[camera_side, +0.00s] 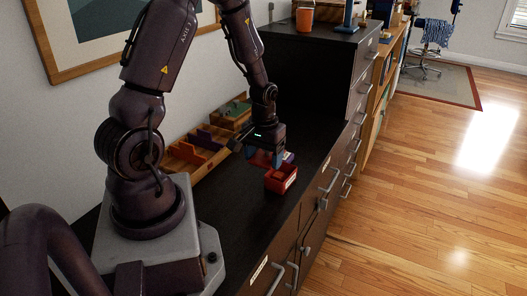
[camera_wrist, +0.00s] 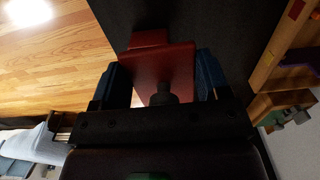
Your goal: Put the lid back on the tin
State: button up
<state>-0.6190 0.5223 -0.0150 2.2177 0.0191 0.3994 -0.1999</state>
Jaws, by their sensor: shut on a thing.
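A dark knob stands on the lid. Part of the red tin (camera_wrist: 149,38) shows beyond the lid. The lid looks raised and slightly off the tin; the exact gap is hard to tell.
A wooden tray (camera_side: 186,161) with orange, purple and green pieces lies along the wall, behind my gripper. A taller dark cabinet (camera_side: 315,45) bears an orange cup (camera_side: 305,18) and a blue object. Dark cabinet top right of the tin is clear; its front edge drops to the floor.

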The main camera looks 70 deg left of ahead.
jog(key=shift+f, duration=2.1)
jog(key=shift+w, duration=0.2)
jog(key=shift+w+a+m, duration=0.15)
jog(key=shift+w+a, duration=0.15)
jog(key=shift+w, duration=0.65)
jog(key=shift+w+a+m, duration=0.15)
jog(key=shift+w+a, duration=0.1)
jog(key=shift+w, duration=0.7)
jog(key=shift+f, duration=1)
jog(key=o, duration=1)
jog(key=shift+r, duration=0.1)
notch_tip(320, 180, up, 13)
jog(key=shift+f, duration=0.1)
